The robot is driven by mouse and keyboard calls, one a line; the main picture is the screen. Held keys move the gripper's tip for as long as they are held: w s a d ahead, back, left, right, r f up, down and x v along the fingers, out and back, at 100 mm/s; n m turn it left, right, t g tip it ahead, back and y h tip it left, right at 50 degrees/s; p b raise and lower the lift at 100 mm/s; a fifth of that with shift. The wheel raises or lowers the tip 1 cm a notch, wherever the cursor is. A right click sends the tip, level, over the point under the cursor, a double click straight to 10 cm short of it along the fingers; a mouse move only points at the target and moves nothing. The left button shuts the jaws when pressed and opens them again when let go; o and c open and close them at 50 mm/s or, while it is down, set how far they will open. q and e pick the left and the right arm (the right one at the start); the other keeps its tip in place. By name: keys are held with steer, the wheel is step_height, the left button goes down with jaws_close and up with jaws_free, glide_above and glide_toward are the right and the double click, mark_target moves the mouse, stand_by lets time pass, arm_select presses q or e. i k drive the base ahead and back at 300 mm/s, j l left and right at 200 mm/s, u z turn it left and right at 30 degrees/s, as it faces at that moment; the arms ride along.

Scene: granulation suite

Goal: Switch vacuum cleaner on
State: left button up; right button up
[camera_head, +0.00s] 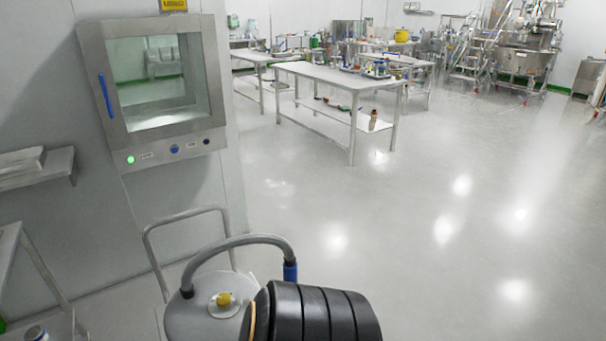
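The vacuum cleaner (190,316) stands at the bottom centre-left, a silver drum cut off by the lower picture edge. A grey hose (236,241) arches from its lid to a blue cuff (290,271). A yellow knob or button (224,299) sits on a pale round disc on the lid. A bent metal push handle (185,216) rises behind the drum. A large black ribbed cylinder (315,316) covers the right side of the drum; I cannot tell whether it is part of the cleaner. Neither of my grippers shows.
A steel pass-through hatch (170,146) with a green light (131,159) is on the left wall. A wall shelf (38,172) and a metal frame (45,270) stand at left. A work table (315,73) stands farther back. The grey floor (450,250) at right is clear.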

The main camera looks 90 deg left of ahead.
mark_target(223, 299)
steer(key=u, duration=3.45)
